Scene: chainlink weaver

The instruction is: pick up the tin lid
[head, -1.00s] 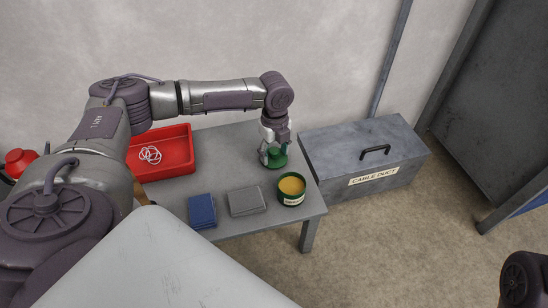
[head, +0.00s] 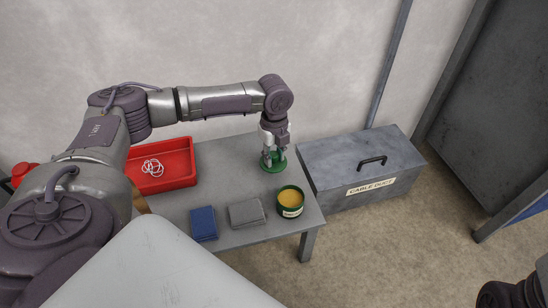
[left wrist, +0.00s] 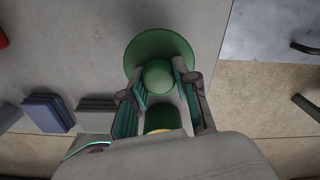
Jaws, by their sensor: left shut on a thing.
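The tin lid (head: 274,169) is a green disc at the back right of the grey table. It also shows in the left wrist view (left wrist: 150,45), where its round knob (left wrist: 158,77) faces me. My left gripper (head: 273,158) points down over the lid and is shut on its knob, one finger on each side. The lid looks flat and at table level; I cannot tell whether it is off the surface. The open green tin (head: 290,203) with yellow contents stands apart in front of the lid. My right gripper is not in view.
On the table (head: 225,160) are a red tray (head: 183,182) with white rings, a blue block (head: 204,224) and a grey block (head: 246,213). A grey cable duct box (head: 345,175) stands right of the table. The table middle is clear.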

